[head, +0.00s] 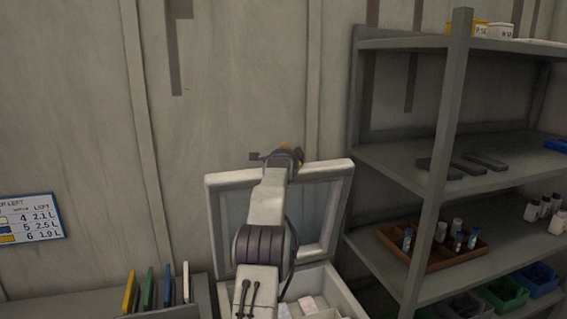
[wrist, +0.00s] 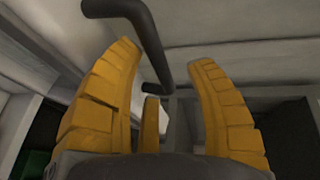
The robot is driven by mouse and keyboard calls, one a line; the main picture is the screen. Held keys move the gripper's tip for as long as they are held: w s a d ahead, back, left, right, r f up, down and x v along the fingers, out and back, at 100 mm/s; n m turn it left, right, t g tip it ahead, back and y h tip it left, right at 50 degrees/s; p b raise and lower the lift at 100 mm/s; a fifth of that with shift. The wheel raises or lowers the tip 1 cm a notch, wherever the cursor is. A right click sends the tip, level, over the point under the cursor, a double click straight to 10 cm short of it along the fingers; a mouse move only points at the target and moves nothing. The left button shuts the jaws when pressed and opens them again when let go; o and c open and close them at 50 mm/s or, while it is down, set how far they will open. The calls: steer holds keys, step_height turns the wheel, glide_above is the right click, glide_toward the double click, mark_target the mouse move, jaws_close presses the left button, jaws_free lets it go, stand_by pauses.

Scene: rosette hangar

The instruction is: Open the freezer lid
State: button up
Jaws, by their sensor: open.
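The freezer (head: 345,295) is a pale chest below my arm, and its lid (head: 339,200) stands raised, tilted up against the wall side. The inside of the lid faces me in the head view. My gripper (head: 285,155) is at the lid's top edge, and my arm hides the middle of the lid. In the wrist view my yellow fingers (wrist: 165,85) are spread apart. A dark bar-shaped handle (wrist: 150,40) shows beyond and between them; the fingers are not closed on it. Whether a finger touches it I cannot tell.
Inside the freezer lie pale and pinkish packs (head: 308,305). A grey shelf rack (head: 430,190) stands close on the right, with a brown tray (head: 420,262) of vials. Coloured folders (head: 150,290) stand in a holder at the left. A wall is close behind.

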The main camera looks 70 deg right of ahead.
steer(key=v, duration=1)
steer(key=shift+a+r, duration=0.15)
steer(key=shift+a, duration=0.1)
stand_by(0.9)
